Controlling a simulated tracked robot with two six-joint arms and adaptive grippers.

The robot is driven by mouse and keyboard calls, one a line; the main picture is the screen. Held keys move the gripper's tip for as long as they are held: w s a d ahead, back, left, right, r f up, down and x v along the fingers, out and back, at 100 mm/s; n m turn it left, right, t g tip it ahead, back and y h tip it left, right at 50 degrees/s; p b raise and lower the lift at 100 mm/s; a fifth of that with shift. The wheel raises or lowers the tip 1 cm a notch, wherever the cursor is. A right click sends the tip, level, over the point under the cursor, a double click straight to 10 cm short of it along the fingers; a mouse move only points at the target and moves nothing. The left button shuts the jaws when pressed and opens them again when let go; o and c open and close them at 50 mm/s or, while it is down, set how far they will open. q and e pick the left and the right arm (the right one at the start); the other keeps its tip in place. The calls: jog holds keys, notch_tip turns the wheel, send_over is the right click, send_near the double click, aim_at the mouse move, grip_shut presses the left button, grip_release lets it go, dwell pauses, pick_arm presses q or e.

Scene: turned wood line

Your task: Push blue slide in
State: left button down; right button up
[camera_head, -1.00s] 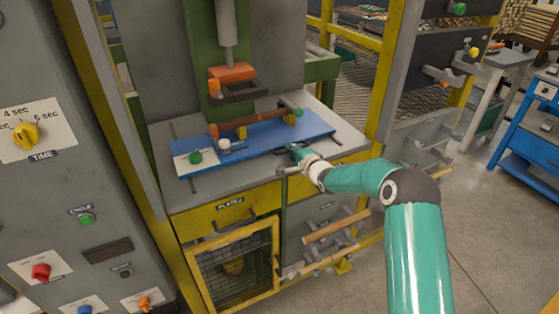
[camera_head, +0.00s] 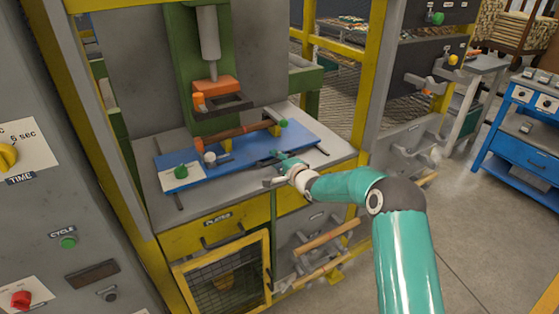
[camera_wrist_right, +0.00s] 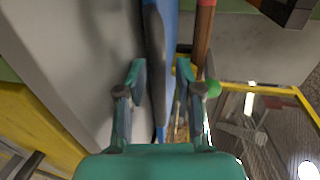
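The blue slide (camera_head: 215,160) is a flat blue plate lying on the grey press table (camera_head: 225,185) under the green press. A reddish-brown turned rod (camera_head: 232,132) rests across yellow supports on it. My right gripper (camera_head: 277,156) is at the slide's front edge, right of its middle. In the right wrist view its fingers (camera_wrist_right: 162,72) are apart, on either side of a dark bar (camera_wrist_right: 154,50) along the slide's edge. I cannot tell whether they touch the bar. The slide also shows there as a blue strip (camera_wrist_right: 172,25). My left gripper is out of view.
The orange press head (camera_head: 215,87) hangs above the rod. A white knob (camera_head: 210,157) and a green button (camera_head: 181,172) are on the slide's left part. A yellow post (camera_head: 367,75) stands at the right. A drawer marked PLATES (camera_head: 215,222) is below the table.

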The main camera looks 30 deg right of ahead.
jog(key=shift+a+f, duration=0.1)
jog(key=shift+f, duration=0.1)
jog(key=shift+s, duration=0.45)
jog(key=v, duration=0.7)
jog(key=shift+r, duration=0.2)
jog(key=shift+d, duration=0.2)
